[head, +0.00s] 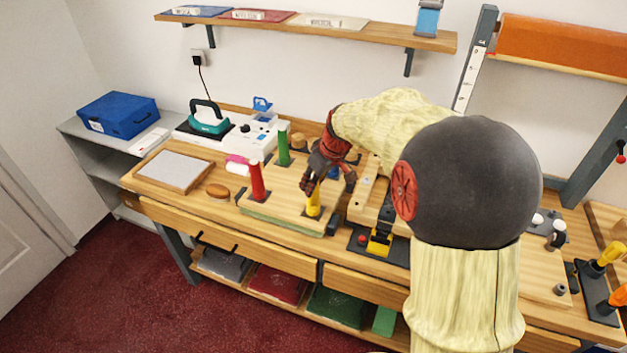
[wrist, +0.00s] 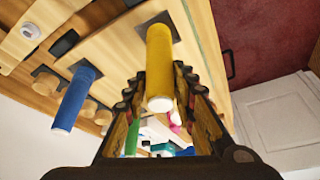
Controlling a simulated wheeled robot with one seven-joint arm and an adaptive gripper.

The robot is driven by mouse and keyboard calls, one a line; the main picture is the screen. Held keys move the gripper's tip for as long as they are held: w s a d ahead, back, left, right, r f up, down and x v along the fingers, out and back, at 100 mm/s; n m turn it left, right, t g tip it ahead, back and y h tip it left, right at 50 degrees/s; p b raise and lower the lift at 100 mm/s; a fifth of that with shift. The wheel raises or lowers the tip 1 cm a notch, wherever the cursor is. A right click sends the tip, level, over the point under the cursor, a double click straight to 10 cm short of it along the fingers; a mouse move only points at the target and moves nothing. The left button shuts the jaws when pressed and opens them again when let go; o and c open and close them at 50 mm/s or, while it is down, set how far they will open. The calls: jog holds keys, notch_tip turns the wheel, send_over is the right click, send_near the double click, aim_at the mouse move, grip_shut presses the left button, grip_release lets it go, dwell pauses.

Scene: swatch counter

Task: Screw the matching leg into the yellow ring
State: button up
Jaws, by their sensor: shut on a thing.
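The yellow leg (head: 314,198) stands upright at the near right corner of a light wooden board (head: 277,207). In the wrist view the yellow leg (wrist: 160,62) lies between my fingers, its far end at a dark square plate (wrist: 153,26). My gripper (head: 318,187) comes from above and is shut on the leg; it also shows in the wrist view (wrist: 158,95). A yellow ring cannot be told clearly from the leg's foot. The red leg (head: 257,181), green leg (head: 283,149) and blue leg (wrist: 75,97) stand at other spots on the board.
A teal iron (head: 208,121) and a white machine (head: 255,138) stand at the back left. A brown brush (head: 217,191) and a framed pale panel (head: 174,167) lie left of the board. A black-and-yellow tool (head: 379,241) sits close on the right.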

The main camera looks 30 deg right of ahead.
jog(key=m+h+p, duration=0.1)
jog(key=m+p, duration=0.2)
jog(key=shift+a+r, duration=0.1)
jog(key=shift+r, duration=0.05)
jog(key=m+h+p, duration=0.1)
jog(key=m+p, duration=0.1)
jog(key=shift+m+p, duration=0.3)
jog(key=shift+m, duration=0.1)
jog(key=m+b, duration=0.1)
jog(key=f+m+h, duration=0.1)
jog(key=shift+m+g+b, duration=0.3)
jog(key=shift+b, duration=0.05)
jog(key=shift+m+h+b, duration=0.3)
jog(key=shift+m+b, duration=0.3)
jog(key=shift+b, duration=0.15)
jog(key=shift+r+m, duration=0.15)
jog(key=shift+m, duration=0.15)
grip_shut()
jog(key=o, duration=0.9)
grip_release()
jog(key=shift+r, duration=0.1)
jog(key=shift+o, duration=0.2)
jog(key=shift+r, duration=0.1)
